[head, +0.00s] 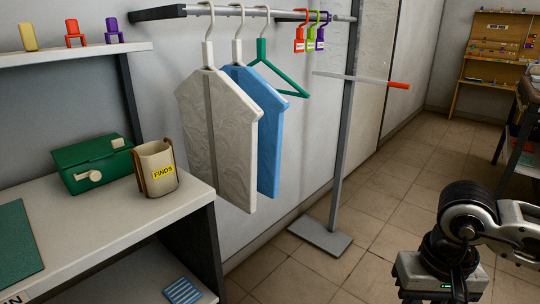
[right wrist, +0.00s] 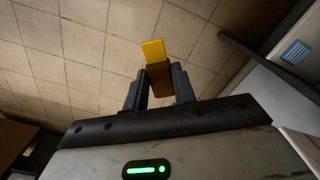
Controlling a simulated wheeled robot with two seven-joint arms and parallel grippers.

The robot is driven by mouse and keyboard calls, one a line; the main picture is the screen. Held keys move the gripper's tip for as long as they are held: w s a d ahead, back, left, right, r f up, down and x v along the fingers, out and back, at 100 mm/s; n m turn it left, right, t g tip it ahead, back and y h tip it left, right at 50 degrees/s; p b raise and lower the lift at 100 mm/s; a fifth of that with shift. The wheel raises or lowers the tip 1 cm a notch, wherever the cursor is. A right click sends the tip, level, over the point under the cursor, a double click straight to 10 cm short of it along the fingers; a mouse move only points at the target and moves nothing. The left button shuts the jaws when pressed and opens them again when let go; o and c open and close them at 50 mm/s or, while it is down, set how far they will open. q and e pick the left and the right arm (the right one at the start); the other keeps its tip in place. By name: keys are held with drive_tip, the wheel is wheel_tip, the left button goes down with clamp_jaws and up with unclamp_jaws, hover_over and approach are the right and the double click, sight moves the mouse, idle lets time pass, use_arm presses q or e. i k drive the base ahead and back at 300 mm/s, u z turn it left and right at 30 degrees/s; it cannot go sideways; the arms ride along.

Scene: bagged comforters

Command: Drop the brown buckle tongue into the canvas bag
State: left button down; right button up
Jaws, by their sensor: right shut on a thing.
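The canvas bag (head: 154,182) is a beige open-topped pouch with brown side straps and a yellow FINDS label. It stands upright on the white shelf at the left in the head view. My right gripper (right wrist: 158,82) is shut on the brown buckle tongue (right wrist: 159,72), a small brown block with a yellow end pointing away. It is held over the tiled floor in the right wrist view. In the head view my right arm is at the lower right, far from the bag, and its fingers are out of frame. My left gripper is not in view.
A green box (head: 92,163) stands left of the bag. A rod with an orange tip (head: 398,85) sticks out rightward.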

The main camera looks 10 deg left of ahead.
sight(160, 187)
drive_tip(key=u, duration=0.2)
drive_tip(key=i, duration=0.6)
drive_tip(key=u, duration=0.55)
